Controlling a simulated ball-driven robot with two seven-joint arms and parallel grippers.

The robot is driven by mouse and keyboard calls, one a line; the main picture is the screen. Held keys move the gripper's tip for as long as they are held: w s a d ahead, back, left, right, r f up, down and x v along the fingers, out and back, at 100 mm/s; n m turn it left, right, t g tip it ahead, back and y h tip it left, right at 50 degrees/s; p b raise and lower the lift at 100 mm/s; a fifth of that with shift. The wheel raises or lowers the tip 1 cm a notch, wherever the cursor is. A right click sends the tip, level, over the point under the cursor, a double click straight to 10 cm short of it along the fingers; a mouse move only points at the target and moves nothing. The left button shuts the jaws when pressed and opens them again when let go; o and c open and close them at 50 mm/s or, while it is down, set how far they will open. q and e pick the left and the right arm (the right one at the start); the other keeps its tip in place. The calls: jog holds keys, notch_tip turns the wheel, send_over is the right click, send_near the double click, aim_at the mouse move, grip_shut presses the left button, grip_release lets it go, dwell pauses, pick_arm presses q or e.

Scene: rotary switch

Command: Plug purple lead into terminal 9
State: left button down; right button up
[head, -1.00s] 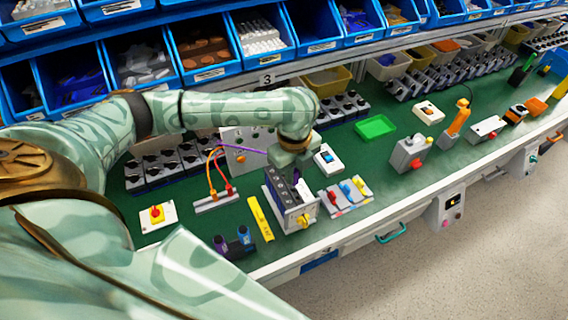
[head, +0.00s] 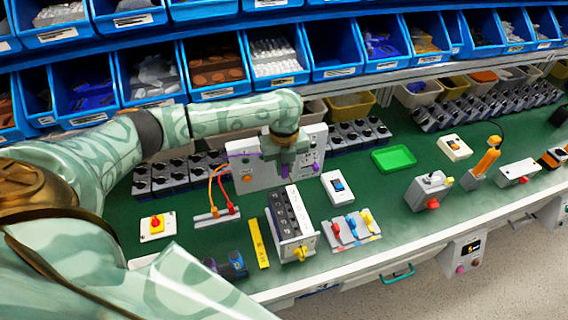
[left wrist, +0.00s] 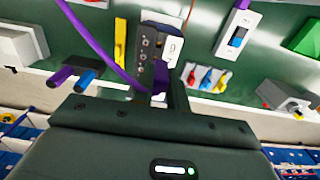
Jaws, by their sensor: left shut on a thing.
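The rotary switch (head: 290,222), a block with dark terminal rows on top and a yellow knob in front, stands on the green bench. It also shows in the left wrist view (left wrist: 152,42), partly hidden by my fingers. My left gripper (head: 286,166) is shut on the purple lead's plug (left wrist: 160,76), behind and above the switch. The plug looks apart from the switch. The purple lead (left wrist: 88,32) trails from it; in the head view it runs left across the grey panel (head: 250,180). Terminal numbers are too small to read. My right gripper is not in view.
Red and orange leads (head: 232,207) stand left of the switch, near a yellow strip (head: 258,243). A three-colour lever unit (head: 350,230) and a blue rocker switch (head: 338,188) are to the right. A green tray (head: 394,158) lies farther right. Blue bins line the back.

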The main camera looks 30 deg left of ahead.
aim_at(284, 176)
pick_arm(q)
notch_tip(284, 176, down, 6)
jog(key=b, duration=0.3)
jog(key=shift+s, duration=0.1)
dwell(0.5)
jog(key=shift+p, duration=0.55)
jog(key=shift+r+p, duration=0.1)
jog(key=shift+p, duration=0.25)
jog(key=shift+f, duration=0.25)
dwell(0.3)
